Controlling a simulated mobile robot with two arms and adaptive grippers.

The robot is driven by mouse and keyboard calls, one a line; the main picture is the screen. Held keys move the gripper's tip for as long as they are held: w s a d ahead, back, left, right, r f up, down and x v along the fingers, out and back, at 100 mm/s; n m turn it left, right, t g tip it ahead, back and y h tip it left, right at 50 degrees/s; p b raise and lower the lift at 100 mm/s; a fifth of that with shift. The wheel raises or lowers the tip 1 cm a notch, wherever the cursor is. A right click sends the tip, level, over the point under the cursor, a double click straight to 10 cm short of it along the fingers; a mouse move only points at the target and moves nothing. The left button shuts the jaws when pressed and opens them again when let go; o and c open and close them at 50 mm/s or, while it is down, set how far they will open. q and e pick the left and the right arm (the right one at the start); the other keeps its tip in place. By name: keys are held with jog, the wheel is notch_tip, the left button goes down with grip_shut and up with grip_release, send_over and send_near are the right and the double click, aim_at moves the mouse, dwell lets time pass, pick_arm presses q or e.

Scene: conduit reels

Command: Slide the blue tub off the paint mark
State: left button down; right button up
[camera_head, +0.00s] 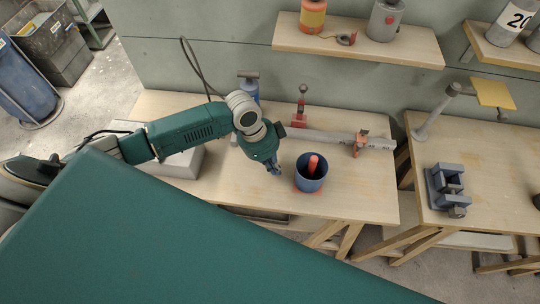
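The blue tub (300,179) stands upright on the wooden workbench, with an orange-red object (313,165) sticking up inside it. A red-orange paint mark (317,192) shows at the tub's base along its front edge; the tub covers the rest of it. My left gripper (276,171) points down just left of the tub, near its wall. Its fingers are small and dark, and I cannot tell whether they are open or whether they touch the tub. My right gripper is not in view.
Behind the tub lie a long grey bar (325,138) with an orange clamp (360,142) and a red-handled tool (302,106). A second bench at right holds a vise (447,190). Bench surface right of the tub is clear.

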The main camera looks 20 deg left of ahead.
aim_at(342, 183)
pick_arm(q)
jog(key=d, duration=0.1)
jog(key=w+d+p, duration=0.1)
jog(key=d, duration=0.1)
jog(key=shift+d+f, duration=0.1)
jog(key=shift+d, duration=0.3)
jog(key=shift+d+f, duration=0.1)
jog(key=shift+d, duration=0.05)
jog(key=w+d, duration=0.1)
jog(key=d, duration=0.4)
jog(key=w+d, duration=0.2)
jog(key=d, duration=0.3)
jog(key=w+d, duration=0.1)
jog(key=d, duration=0.4)
jog(key=shift+w+d+b, duration=0.35)
jog(key=shift+b, duration=0.05)
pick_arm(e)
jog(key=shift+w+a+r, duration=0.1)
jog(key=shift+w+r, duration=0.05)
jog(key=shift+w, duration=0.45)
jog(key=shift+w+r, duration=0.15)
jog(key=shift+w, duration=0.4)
pick_arm(q)
jog(key=shift+a, duration=0.1)
